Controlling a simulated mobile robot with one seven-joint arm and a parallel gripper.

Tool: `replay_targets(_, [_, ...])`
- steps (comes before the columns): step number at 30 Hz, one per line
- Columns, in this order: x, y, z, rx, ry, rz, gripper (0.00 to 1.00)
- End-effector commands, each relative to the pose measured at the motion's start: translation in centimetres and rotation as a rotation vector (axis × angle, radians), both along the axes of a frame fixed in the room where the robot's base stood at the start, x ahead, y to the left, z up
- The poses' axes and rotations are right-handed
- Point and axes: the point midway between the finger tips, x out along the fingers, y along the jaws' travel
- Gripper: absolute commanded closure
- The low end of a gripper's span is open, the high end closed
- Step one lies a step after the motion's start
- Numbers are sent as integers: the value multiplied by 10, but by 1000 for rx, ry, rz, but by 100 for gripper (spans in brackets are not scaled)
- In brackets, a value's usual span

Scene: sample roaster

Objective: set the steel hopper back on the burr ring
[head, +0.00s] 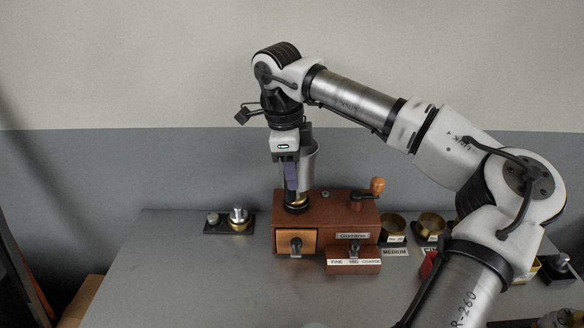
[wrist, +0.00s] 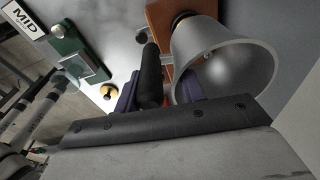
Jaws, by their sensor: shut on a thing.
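The steel hopper (head: 309,158) is a grey cone, wide end up, above the left part of the brown grinder box (head: 335,214). It fills the upper right of the wrist view (wrist: 232,68), its open mouth toward the camera. My gripper (head: 291,180) is shut on the hopper's dark handle (wrist: 150,78), with purple finger pads on either side. The brass burr ring (head: 296,205) sits on top of the box, just below the hopper. A brass edge shows by the hopper's narrow end in the wrist view; I cannot tell whether they touch.
A crank with a wooden knob (head: 377,185) rises at the box's right. A pale wooden drawer (head: 290,242) is at its front. Brass cups (head: 430,223) stand to the right. A dark tray with small metal pieces (head: 239,217) lies left. The front left of the table is clear.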

Motion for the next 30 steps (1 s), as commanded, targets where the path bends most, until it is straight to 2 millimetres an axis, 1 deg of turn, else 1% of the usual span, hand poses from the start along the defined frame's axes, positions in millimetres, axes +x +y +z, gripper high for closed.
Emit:
replay_targets(12, [0,0,-39,0,0,0,87])
replay_targets(16, [0,0,-49,0,0,0,87])
replay_targets(21, [0,0,-54,0,0,0,87])
replay_targets(30, [0,0,-54,0,0,0,87])
